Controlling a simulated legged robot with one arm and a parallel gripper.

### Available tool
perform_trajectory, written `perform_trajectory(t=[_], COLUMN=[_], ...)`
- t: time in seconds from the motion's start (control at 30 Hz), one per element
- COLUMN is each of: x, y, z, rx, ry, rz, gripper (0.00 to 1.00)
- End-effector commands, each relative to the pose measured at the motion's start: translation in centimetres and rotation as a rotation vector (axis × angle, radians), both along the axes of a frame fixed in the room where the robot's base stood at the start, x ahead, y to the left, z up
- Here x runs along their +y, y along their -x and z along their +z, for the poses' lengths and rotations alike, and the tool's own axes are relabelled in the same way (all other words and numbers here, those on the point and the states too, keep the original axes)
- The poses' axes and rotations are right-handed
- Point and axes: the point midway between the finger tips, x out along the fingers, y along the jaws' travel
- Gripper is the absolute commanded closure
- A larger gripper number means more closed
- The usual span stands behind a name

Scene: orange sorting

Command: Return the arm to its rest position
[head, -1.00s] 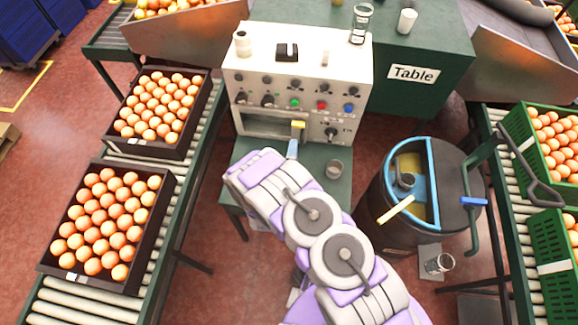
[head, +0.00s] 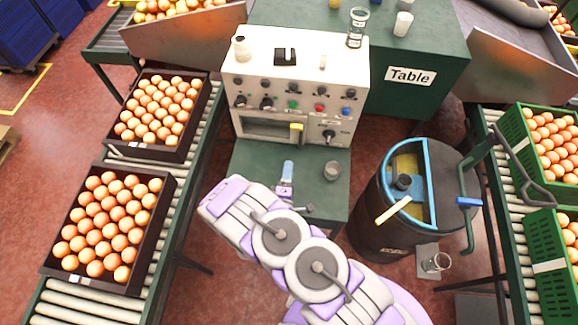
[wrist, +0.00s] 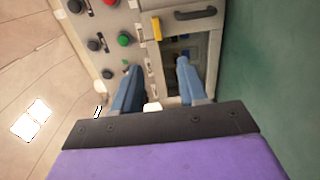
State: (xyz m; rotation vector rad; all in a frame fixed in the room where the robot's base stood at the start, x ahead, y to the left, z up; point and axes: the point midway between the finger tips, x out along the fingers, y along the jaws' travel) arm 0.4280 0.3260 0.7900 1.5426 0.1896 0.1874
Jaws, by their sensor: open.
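My gripper (wrist: 158,88) shows in the wrist view with its two blue fingers apart and nothing between them. In the head view my gripper (head: 286,178) shows partly, over the small green table in front of the white control box; my own arm hides part of it. The white control box (head: 300,75) has knobs, coloured buttons and a window with a yellow handle (head: 296,128). The control box also shows in the wrist view (wrist: 112,50), beyond the fingers. I cannot see any finger touching it.
A black drum (head: 382,222) with a blue rim stands to the right. Black crates (head: 168,195) of oranges sit on the left conveyor (head: 197,165), green crates (head: 539,185) on the right one.

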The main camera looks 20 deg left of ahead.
Motion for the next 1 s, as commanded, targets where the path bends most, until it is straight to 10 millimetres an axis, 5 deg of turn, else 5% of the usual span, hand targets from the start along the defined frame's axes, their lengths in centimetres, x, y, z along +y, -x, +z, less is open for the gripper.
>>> perform_trajectory(t=[0.43,0.7,1.0], x=[-0.1,-0.9,-2.4], y=[-1.3,-5.8,-8.4], z=[0.4,1.9,5.5], rx=[0.059,0.345,0.666], ry=[-0.052,-0.291,-0.557], rz=[-0.040,-0.207,-0.370], gripper=[0.57,0.57,0.57])
